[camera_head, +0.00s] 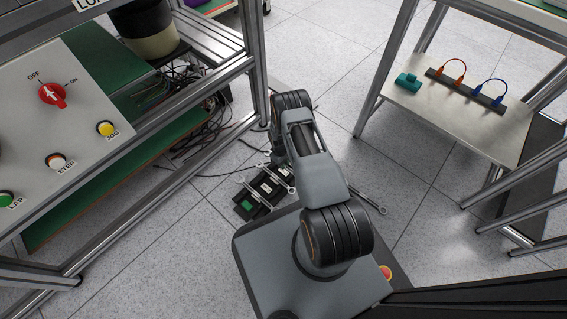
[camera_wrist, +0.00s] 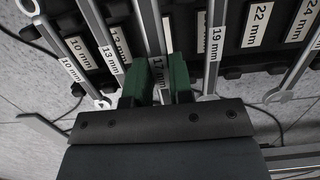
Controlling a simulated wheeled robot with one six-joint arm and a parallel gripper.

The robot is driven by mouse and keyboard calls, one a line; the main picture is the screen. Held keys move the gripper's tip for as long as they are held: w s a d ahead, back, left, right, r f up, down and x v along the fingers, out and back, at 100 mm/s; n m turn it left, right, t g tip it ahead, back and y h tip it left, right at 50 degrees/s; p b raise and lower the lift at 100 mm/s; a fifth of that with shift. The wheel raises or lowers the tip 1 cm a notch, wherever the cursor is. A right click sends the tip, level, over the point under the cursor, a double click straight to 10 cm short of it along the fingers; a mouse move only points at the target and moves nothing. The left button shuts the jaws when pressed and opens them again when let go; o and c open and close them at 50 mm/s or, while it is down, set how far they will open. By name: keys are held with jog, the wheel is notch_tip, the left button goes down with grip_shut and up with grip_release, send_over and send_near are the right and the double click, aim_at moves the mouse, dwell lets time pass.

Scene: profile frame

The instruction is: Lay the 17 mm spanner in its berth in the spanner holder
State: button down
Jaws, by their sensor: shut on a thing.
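The 17 mm spanner (camera_wrist: 158,70) is upright in the wrist view, its label between the green fingers of my gripper (camera_wrist: 160,88). The fingers are shut on it. It lies over or in the dark spanner holder (camera_wrist: 240,73), between the 13 mm spanner (camera_wrist: 105,42) and the 19 mm spanner (camera_wrist: 213,50); I cannot tell whether it touches the holder. Its far end is out of view and my gripper hides its near end. In the head view the holder (camera_head: 246,208) is left of my arm, which hides the gripper.
The 10 mm spanner (camera_wrist: 68,55) and another spanner (camera_wrist: 298,65) flank the row. The 22 mm berth label (camera_wrist: 257,24) is uncovered. A loose spanner (camera_head: 368,198) shows right of my arm. A control panel bench (camera_head: 95,100) stands left, a shelf (camera_head: 450,120) right.

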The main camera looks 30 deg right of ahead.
jog(key=shift+f, duration=0.55)
jog(key=shift+f, duration=0.3)
jog(key=shift+f, duration=0.7)
jog(key=c, duration=0.9)
grip_release()
jog(key=shift+c, duration=0.2)
jog(key=shift+r, duration=0.15)
notch_tip(320, 180, up, 13)
jog(key=w+p, duration=0.2)
jog(key=p, duration=0.4)
jog(key=shift+a+r, duration=0.2)
jog(key=shift+a, duration=0.2)
